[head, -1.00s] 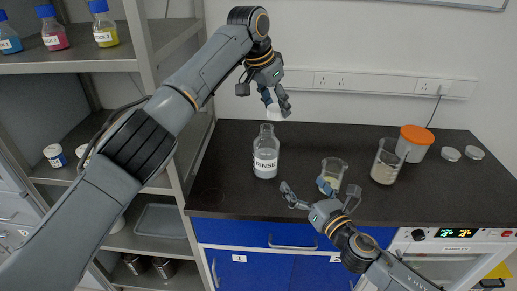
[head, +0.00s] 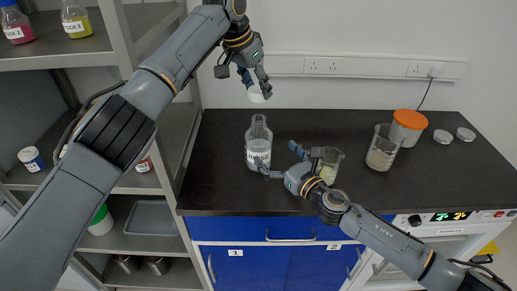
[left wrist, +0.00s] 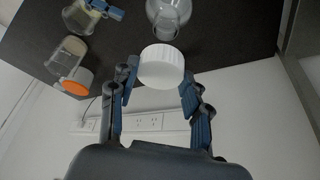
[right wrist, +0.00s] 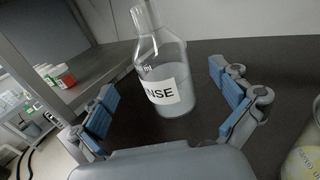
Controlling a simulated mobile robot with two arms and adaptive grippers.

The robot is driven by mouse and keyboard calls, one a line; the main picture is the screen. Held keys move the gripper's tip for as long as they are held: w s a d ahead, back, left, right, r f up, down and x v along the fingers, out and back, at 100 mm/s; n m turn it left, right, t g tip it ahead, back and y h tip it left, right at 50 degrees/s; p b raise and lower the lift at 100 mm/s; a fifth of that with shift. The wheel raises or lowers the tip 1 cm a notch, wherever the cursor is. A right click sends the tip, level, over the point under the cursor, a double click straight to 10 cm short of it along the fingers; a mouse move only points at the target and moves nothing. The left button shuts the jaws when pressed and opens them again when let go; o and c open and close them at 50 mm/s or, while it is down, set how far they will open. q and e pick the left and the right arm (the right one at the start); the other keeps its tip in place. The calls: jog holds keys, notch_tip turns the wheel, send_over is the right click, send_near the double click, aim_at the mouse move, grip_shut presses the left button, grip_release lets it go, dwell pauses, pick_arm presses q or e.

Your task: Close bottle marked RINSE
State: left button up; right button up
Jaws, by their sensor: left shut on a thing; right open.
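The clear bottle marked RINSE (head: 257,150) stands upright and open-necked on the dark bench; its label also shows in the right wrist view (right wrist: 165,92). My left gripper (head: 258,88) is shut on a white ribbed cap (left wrist: 161,66), held in the air above the bottle, apart from its neck. The bottle's open neck also shows beyond the cap in the left wrist view (left wrist: 167,30). My right gripper (head: 277,156) is open, low beside the bottle. In the right wrist view the bottle stands ahead, between the spread fingers; I cannot tell whether they touch it.
A beaker with yellowish contents (head: 329,167) stands close to my right gripper. Further right are a beaker of powder (head: 381,154), an orange-lidded jar (head: 407,130) and two flat white lids (head: 443,136). The bench is clear left of the bottle. A shelf unit (head: 75,52) stands at the left.

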jog(key=x, duration=0.7)
jog(key=shift+w+a, duration=0.15)
jog(key=shift+w, duration=0.05)
jog(key=c, duration=1.7)
pick_arm(q)
send_over(262, 115)
jog(key=s+a, duration=0.1)
jog(key=s, duration=0.1)
jog(key=shift+w+a+f, duration=0.1)
jog(key=shift+w+f, duration=0.05)
jog(key=shift+f, duration=1.1)
jog(key=shift+w+a+f, duration=0.1)
jog(key=shift+f, duration=1.1)
pick_arm(e)
jog(key=shift+o, duration=0.2)
